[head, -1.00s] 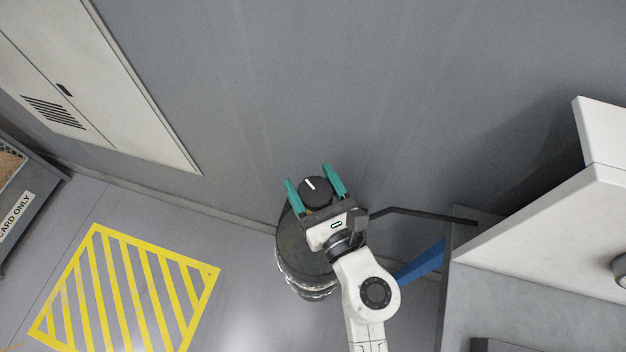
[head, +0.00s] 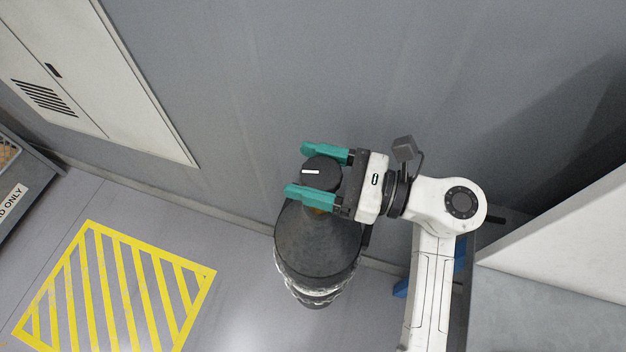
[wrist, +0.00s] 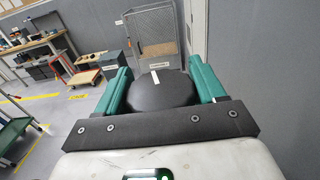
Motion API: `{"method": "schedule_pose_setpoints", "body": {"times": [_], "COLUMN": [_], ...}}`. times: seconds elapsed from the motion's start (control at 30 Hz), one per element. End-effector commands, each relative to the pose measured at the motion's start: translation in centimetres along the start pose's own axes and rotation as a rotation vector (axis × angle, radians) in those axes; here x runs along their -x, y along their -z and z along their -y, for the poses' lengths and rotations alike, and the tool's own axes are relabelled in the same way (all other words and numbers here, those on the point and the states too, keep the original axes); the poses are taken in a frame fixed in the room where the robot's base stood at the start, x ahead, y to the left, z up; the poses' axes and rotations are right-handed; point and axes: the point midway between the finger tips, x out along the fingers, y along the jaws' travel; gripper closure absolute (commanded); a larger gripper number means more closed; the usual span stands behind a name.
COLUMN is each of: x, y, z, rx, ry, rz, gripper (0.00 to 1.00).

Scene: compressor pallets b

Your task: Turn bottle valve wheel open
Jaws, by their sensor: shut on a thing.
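The dark grey gas bottle (head: 318,245) stands upright by the grey wall. Its black round valve wheel (head: 320,180) sits on top, with a white mark that lies roughly level across the picture in the head view. My gripper (head: 322,174) comes from the right, with one teal finger on each side of the wheel, and is shut on it. In the wrist view the wheel (wrist: 162,95) fills the space between the two teal fingers (wrist: 160,88). The valve neck under the wheel is mostly hidden.
A grey wall (head: 330,60) is close behind the bottle. A white cabinet (head: 110,90) is on the wall at left. Yellow hatched floor (head: 120,285) lies clear at lower left. A white-topped unit (head: 570,200) stands close on the right.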

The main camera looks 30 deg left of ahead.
Motion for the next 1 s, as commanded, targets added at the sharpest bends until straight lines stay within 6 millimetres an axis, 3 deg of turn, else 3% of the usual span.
{"method": "schedule_pose_setpoints", "body": {"times": [0.03,0.4,1.0], "x": [0.07,0.02,0.00], "y": [0.81,0.50,-0.02], "z": [0.15,-0.26,-0.46], "rx": [0.005,0.001,-0.001], "ry": [-0.028,-0.217,-0.291], "rz": [0.000,0.000,0.001], "gripper": [0.61,0.61,0.61]}}
